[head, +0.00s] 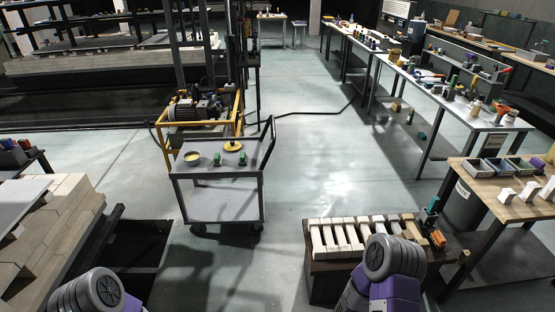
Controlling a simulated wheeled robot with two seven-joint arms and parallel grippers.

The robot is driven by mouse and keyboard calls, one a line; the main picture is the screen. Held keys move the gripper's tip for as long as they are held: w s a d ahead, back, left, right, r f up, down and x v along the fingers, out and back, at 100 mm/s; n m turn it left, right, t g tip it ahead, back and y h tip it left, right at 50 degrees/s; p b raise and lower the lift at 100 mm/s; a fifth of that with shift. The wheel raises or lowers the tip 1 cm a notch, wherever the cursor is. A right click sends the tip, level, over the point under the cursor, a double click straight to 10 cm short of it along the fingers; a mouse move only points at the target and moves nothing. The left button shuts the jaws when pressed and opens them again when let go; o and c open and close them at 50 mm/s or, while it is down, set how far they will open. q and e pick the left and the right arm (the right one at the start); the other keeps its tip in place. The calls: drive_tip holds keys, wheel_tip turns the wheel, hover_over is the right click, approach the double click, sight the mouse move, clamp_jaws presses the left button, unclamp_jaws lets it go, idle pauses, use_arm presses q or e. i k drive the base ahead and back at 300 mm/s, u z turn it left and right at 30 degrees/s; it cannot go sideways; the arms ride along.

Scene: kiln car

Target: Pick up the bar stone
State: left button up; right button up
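No single thing can be picked out for certain as the bar stone. Several pale bar-shaped pieces (340,235) lie side by side on a low dark bench (326,268) at the front right. Parts of my two arms show at the bottom edge, left and right. The right one covers part of the low bench. Neither of my grippers shows, so their fingers and anything in them are hidden.
Stacked pale blocks (62,215) fill the left front. A wooden table (482,203) with trays is at right; long benches run behind it. The floor (325,150) between is clear.

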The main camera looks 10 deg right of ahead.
sight(243, 161)
drive_tip(key=u, duration=0.05)
drive_tip(key=i, duration=3.25)
drive_tip(key=u, duration=0.8)
